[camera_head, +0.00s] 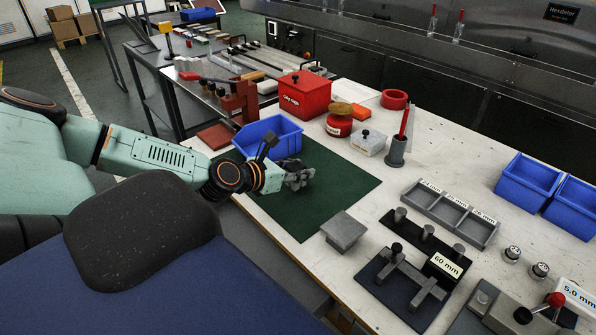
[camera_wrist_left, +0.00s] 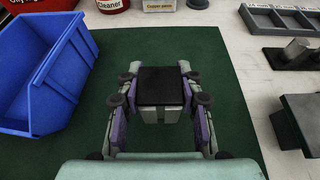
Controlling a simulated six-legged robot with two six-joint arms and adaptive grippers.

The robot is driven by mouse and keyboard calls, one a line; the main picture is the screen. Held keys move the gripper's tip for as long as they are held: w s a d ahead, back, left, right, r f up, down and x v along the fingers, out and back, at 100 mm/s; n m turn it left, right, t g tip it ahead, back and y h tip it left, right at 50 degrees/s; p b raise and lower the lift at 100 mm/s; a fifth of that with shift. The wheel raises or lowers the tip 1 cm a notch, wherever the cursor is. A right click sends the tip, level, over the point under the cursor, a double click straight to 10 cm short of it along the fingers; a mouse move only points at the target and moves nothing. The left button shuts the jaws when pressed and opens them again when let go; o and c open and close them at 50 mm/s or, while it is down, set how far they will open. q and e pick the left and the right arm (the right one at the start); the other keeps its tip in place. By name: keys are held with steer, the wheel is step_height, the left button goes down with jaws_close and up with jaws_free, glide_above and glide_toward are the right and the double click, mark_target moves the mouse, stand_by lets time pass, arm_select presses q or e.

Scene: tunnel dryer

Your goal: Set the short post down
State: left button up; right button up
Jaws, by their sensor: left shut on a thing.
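My left gripper (camera_head: 298,180) is over the green mat (camera_head: 335,178). In the left wrist view its two fingers (camera_wrist_left: 158,105) are shut on a small block-like piece with a flat black top and grey sides, which I take to be the short post (camera_wrist_left: 161,88). In the head view the fingers mostly hide this piece. The mat (camera_wrist_left: 235,125) shows around the gripper; I cannot tell whether the post touches it. My right gripper is not in view.
A blue bin (camera_head: 267,132) stands at the mat's back left. A grey square-topped stand (camera_head: 343,230) is at the mat's right edge. A grey divided tray (camera_head: 451,212) and a dark rack with pegs (camera_head: 415,238) lie further right. The mat's right part is clear.

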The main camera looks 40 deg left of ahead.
arm_select(q)
steer(key=shift+f+b, duration=0.7)
steer(key=shift+f, duration=0.45)
steer(key=shift+r, duration=0.1)
steer(key=shift+f, duration=0.25)
steer(key=o, duration=1.2)
steer(key=shift+r, duration=0.1)
